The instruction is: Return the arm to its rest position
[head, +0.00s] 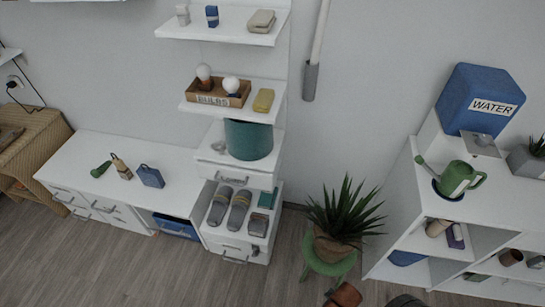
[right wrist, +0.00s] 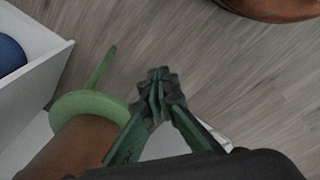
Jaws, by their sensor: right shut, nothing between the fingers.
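My right gripper (right wrist: 158,92) shows in the right wrist view with its dark green fingers closed together and nothing between them. It is above the wood floor, beside a round green stool (right wrist: 75,103) that carries a brown pot (right wrist: 75,153). I cannot make out this gripper in the head view. My left gripper is in neither view.
In the head view, a spiky plant (head: 345,215) stands on the green stool (head: 330,264), close to the white right shelf (head: 400,200) with a green watering can (head: 458,180). A white desk (head: 120,165) stands left. Grey floor (head: 150,265) is open in front.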

